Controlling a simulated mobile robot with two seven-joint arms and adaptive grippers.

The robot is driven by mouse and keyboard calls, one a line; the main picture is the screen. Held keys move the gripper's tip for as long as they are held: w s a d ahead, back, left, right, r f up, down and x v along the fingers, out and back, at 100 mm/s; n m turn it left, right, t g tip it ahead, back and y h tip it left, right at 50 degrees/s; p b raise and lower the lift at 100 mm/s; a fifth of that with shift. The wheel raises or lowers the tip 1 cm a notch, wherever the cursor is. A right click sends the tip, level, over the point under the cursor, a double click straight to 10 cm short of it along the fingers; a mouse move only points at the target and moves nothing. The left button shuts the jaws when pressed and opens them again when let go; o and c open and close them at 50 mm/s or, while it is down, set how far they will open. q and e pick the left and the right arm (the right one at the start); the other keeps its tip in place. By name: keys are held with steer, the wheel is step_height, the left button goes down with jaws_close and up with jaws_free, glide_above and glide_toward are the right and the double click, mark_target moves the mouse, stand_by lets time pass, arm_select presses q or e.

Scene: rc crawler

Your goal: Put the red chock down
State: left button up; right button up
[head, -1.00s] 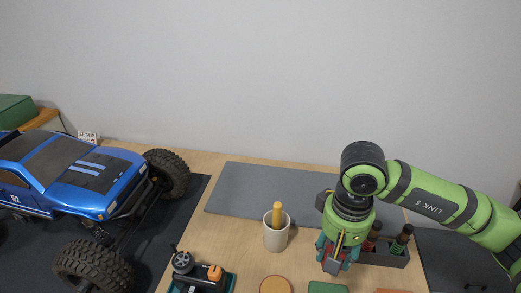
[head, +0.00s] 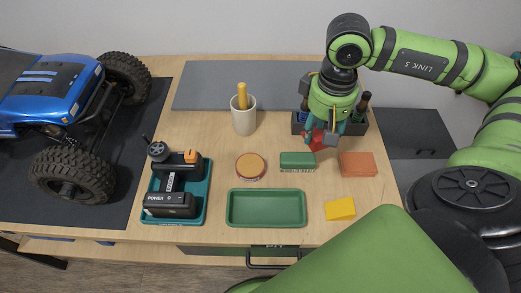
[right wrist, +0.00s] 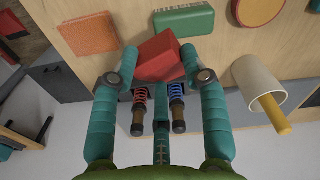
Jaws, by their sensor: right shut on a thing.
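My right gripper (head: 322,139) points down over the table and is shut on the red chock (head: 317,140). In the right wrist view the red chock (right wrist: 160,58) sits between the fingertips of the gripper (right wrist: 160,77), tilted. In the head view the fingers hide part of the chock. It is beside the dark grey holder (head: 357,128), just behind the green brush-like block (head: 297,159). I cannot tell whether the chock touches the table. My left gripper is not in view.
A green tray (head: 265,221), orange block (head: 357,164), yellow piece (head: 340,209) and round tin (head: 251,166) lie in front. A cup (head: 244,120), grey mat (head: 205,90) and teal tray (head: 197,215) are leftward. The blue crawler (head: 50,95) stands far left. Shocks (right wrist: 177,105) stand in the holder.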

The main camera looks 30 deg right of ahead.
steer(key=w+a+f+p, duration=0.1)
steer(key=w+f, duration=0.1)
steer(key=w, duration=0.1)
steer(key=w+a+f, duration=0.2)
steer(key=w, duration=0.1)
steer(key=w+a+f+p, duration=0.1)
steer(key=w+f, duration=0.1)
steer(key=w, duration=0.2)
steer(key=shift+a+f+p, duration=0.25)
steer(key=shift+a+p, duration=0.05)
steer(key=shift+a, duration=0.05)
steer(key=shift+w+a+f, duration=0.1)
steer(key=shift+w+f, duration=0.05)
step_height(320, 180, down, 3)
steer(key=shift+f+p, duration=0.1)
steer(key=shift+p, duration=0.4)
steer(key=shift+f, duration=0.4)
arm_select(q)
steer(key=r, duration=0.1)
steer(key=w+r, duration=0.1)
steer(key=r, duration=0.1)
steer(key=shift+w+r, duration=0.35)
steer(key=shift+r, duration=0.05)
